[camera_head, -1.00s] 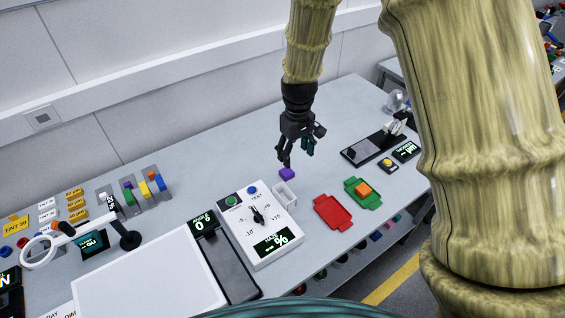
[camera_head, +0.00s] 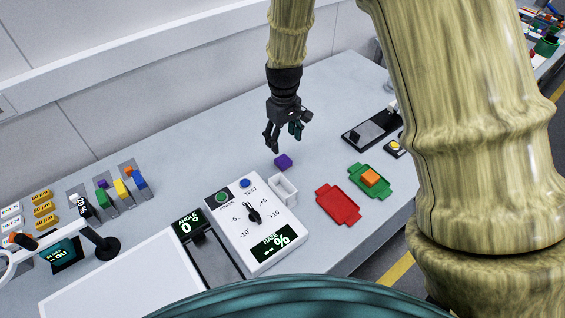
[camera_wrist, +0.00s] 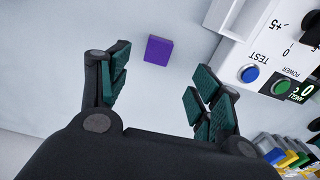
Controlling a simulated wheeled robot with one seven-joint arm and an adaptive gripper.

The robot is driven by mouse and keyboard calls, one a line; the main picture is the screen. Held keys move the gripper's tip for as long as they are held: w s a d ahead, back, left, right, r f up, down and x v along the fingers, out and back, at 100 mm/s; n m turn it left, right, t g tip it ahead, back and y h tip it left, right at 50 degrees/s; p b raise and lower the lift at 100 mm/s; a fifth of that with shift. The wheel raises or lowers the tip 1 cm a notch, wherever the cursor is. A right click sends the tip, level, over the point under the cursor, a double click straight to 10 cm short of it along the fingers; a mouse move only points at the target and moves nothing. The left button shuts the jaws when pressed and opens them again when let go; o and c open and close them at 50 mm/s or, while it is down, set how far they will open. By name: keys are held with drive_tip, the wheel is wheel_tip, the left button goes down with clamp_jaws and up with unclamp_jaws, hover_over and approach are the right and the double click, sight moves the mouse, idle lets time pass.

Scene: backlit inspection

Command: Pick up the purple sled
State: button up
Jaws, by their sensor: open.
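The purple sled (camera_head: 283,162) is a small purple block lying on the grey table, just behind the white test box. In the wrist view the purple sled (camera_wrist: 158,50) lies beyond my fingertips, between the lines of the two fingers and apart from both. My gripper (camera_head: 283,143) is open and empty, above the table close to the sled. In the wrist view my gripper (camera_wrist: 160,85) shows its two green-padded fingers spread wide.
The white test box (camera_head: 252,225) with a dial and buttons stands near the sled, with a small white open holder (camera_head: 284,189) at its edge. A red tray (camera_head: 338,204) and a green tray (camera_head: 359,185) bearing an orange block (camera_head: 370,178) lie to the right. The table behind the sled is clear.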

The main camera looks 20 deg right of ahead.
drive_tip(key=p, duration=0.2)
hover_over(285, 161)
drive_tip(key=shift+w+a+f, duration=0.1)
drive_tip(key=shift+f, duration=1.15)
drive_tip(key=shift+a+f, duration=0.1)
drive_tip(key=shift+f, duration=1.1)
drive_tip(key=shift+d+f+p, duration=0.1)
drive_tip(key=shift+f+p, duration=0.4)
drive_tip(key=shift+f, duration=0.4)
drive_tip(key=shift+f+p, duration=0.75)
drive_tip(key=shift+f, duration=1.05)
drive_tip(key=shift+c, duration=0.3)
drive_tip(key=c, duration=1)
drive_tip(key=shift+c, duration=0.2)
drive_tip(key=shift+r, duration=0.2)
